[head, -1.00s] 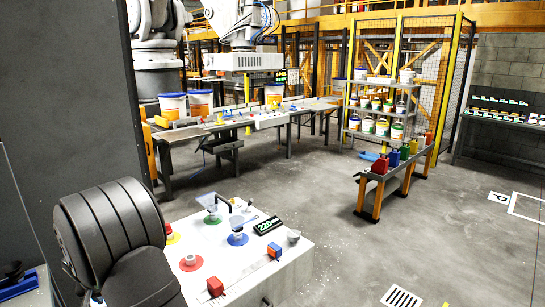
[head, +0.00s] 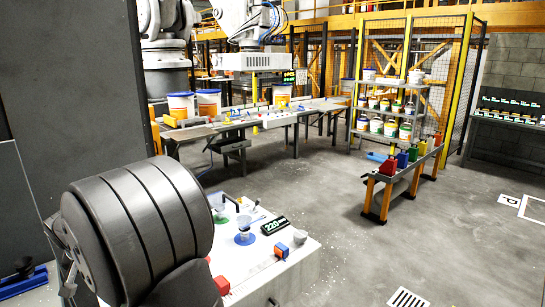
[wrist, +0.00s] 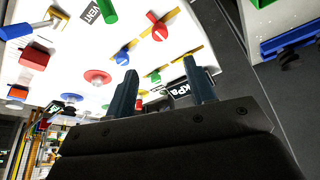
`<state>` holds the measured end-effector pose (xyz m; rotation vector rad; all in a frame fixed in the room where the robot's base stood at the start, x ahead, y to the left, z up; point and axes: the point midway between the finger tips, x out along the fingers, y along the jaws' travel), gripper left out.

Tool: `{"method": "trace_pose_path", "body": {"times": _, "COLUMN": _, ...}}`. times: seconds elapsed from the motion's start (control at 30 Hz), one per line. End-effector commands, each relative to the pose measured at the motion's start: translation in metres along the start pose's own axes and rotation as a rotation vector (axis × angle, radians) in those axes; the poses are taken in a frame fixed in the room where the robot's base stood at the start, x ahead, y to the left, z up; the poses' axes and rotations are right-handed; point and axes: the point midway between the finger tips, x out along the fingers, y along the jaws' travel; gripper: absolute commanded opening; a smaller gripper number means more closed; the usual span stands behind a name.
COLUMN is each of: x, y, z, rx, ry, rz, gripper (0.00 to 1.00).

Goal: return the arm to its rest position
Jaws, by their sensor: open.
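My gripper (wrist: 160,66) shows in the wrist view with its two dark fingers apart and nothing between them. Past the fingertips is the white top of a console (wrist: 110,35) with coloured knobs and buttons; I cannot tell the exact gap. In the head view my dark, ribbed arm link fills the lower left and covers part of the same console (head: 300,262). The gripper itself is hidden in that view.
The console carries a black display (head: 275,225), a red block (head: 222,285) and clear cups on coloured discs. A bench with pails (head: 180,105), a shelf rack (head: 390,110) and a low orange-legged stand (head: 378,200) stand beyond. The floor (head: 310,180) between is clear.

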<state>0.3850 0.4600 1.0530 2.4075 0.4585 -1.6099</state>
Motion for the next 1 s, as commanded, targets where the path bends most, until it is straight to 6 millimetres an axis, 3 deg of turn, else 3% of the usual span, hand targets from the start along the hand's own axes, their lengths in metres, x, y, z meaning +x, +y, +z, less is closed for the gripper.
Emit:
{"method": "trace_pose_path", "body": {"times": 0.2, "x": -0.046, "y": -0.001, "z": 0.0, "rx": 0.0, "ry": 0.003, "rz": -0.003, "gripper": 0.5}}
{"method": "trace_pose_path", "body": {"times": 0.3, "x": -0.016, "y": 0.0, "z": 0.001, "rx": -0.001, "ry": -0.005, "rz": 0.003, "gripper": 0.5}}
{"method": "trace_pose_path", "body": {"times": 1.0, "x": 0.122, "y": 0.0, "z": 0.001, "rx": 0.0, "ry": -0.003, "rz": 0.002, "gripper": 0.5}}
